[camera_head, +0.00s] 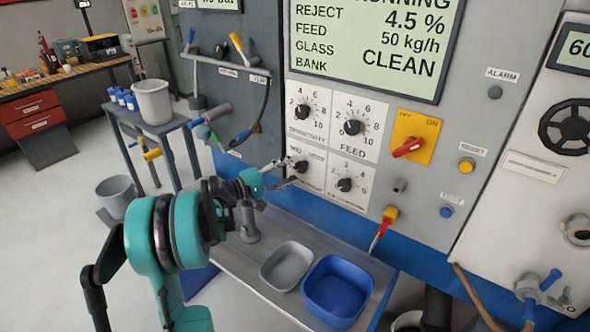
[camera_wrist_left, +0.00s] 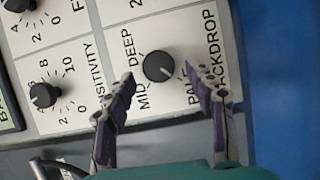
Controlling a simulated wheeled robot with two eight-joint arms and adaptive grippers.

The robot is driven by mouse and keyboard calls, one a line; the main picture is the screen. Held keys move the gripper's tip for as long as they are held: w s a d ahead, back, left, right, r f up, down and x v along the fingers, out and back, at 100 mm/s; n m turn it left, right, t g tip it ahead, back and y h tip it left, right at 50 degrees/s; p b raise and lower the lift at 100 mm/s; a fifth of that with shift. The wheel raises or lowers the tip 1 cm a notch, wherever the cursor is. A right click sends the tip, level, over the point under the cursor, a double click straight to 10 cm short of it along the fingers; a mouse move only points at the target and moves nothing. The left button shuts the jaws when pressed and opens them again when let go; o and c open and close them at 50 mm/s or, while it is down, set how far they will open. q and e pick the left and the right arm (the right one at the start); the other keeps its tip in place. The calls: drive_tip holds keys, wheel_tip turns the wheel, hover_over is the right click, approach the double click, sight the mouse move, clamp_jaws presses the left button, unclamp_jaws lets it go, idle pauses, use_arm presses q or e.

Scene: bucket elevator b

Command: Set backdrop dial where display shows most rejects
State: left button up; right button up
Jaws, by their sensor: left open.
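The backdrop dial (camera_head: 301,166) is a black knob on a white plate, lower left of the dials in the head view. In the left wrist view the backdrop dial (camera_wrist_left: 158,67) has the labels DEEP, MID and one partly hidden one starting PAL. A small light mark shows on the knob; its exact setting is hard to tell. My left gripper (camera_head: 288,172) is open close to the dial. In the wrist view the fingers (camera_wrist_left: 164,82) stand on either side of the knob, apart from it.
The sensitivity dial (camera_head: 303,112), feed dial (camera_head: 354,127) and another dial (camera_head: 345,185) sit close by. A red switch (camera_head: 408,147) on a yellow plate is to the right. A grey tray (camera_head: 287,266) and blue tub (camera_head: 337,291) stand below on a shelf.

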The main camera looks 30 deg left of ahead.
use_arm(q)
drive_tip(key=v, duration=1)
drive_tip(key=shift+w+d+f, duration=0.1)
drive_tip(key=s+d+f+m+g+y, duration=0.1)
drive_tip(key=d+f+m+g, duration=0.15)
drive_tip(key=d, duration=0.65)
drive_tip(key=d+f+m+g, duration=0.1)
drive_tip(key=d+g, duration=0.2)
drive_tip(key=d, duration=0.7)
drive_tip(key=s+d+f+m+g+y, duration=0.1)
drive_tip(key=s+d+f+m+y, duration=0.1)
drive_tip(key=s, duration=0.6)
drive_tip(key=s+d+f+m+g+y, duration=0.2)
drive_tip(key=s+d+m+y, duration=0.3)
drive_tip(key=s, duration=0.4)
drive_tip(key=shift+d+f+m, duration=0.7)
drive_tip(key=shift+d+m, duration=0.2)
drive_tip(key=shift+m, duration=0.05)
drive_tip(key=shift+s, duration=0.15)
idle(2.2)
